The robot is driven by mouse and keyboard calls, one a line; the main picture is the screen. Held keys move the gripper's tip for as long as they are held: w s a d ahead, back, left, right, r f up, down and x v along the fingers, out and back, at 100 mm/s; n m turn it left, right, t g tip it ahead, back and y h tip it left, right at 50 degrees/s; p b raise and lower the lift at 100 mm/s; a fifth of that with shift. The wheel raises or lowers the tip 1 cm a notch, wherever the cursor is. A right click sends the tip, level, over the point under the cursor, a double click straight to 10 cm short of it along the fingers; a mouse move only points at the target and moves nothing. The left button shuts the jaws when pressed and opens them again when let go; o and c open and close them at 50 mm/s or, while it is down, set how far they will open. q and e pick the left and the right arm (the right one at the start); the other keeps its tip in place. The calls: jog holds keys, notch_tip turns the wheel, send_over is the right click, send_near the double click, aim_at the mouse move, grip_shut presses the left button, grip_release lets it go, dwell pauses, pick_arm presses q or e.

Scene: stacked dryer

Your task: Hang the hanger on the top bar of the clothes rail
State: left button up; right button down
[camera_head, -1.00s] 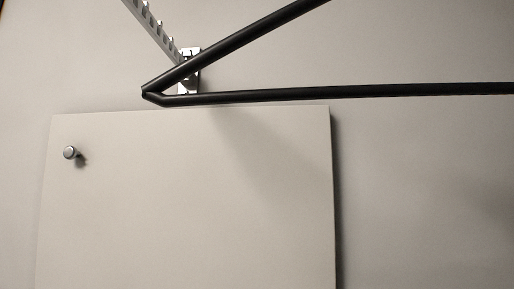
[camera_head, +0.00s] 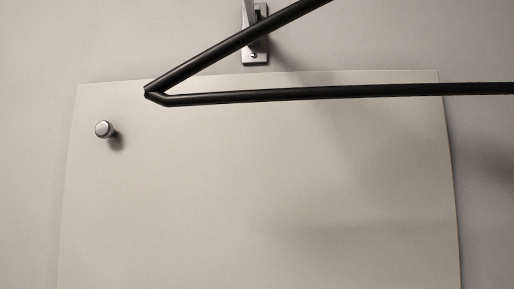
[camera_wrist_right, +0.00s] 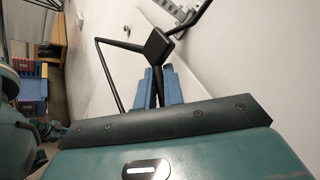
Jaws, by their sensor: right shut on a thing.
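A black hanger (camera_head: 330,93) crosses the upper part of the head view, with its pointed corner at the left and its right side cut off by the picture's edge. In the right wrist view the hanger (camera_wrist_right: 157,45) shows a dark square block, a hook reaching to the upper right and thin arms. My right gripper (camera_wrist_right: 158,84) has its blue fingers shut on the hanger just below the block. My left gripper is in neither view. I cannot make out the top bar of the clothes rail for certain; a metal bracket (camera_head: 256,36) on the wall shows at the top of the head view.
A pale panel (camera_head: 250,200) with a round metal knob (camera_head: 104,129) fills most of the head view behind the hanger. Grey metal strips (camera_wrist_right: 184,14) show on the pale wall in the right wrist view. Blue containers (camera_wrist_right: 32,90) stand far off at the left.

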pick_arm(q)
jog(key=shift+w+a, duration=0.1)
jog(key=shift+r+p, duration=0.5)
jog(key=shift+p, duration=0.5)
pick_arm(e)
jog(key=f+x, duration=0.3)
jog(key=x, duration=1.5)
jog(key=shift+f, duration=0.1)
jog(key=shift+f+b, duration=0.45)
jog(key=shift+b, duration=0.1)
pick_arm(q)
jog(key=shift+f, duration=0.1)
pick_arm(e)
jog(key=c, duration=1.5)
grip_release()
jog(key=shift+r, duration=0.1)
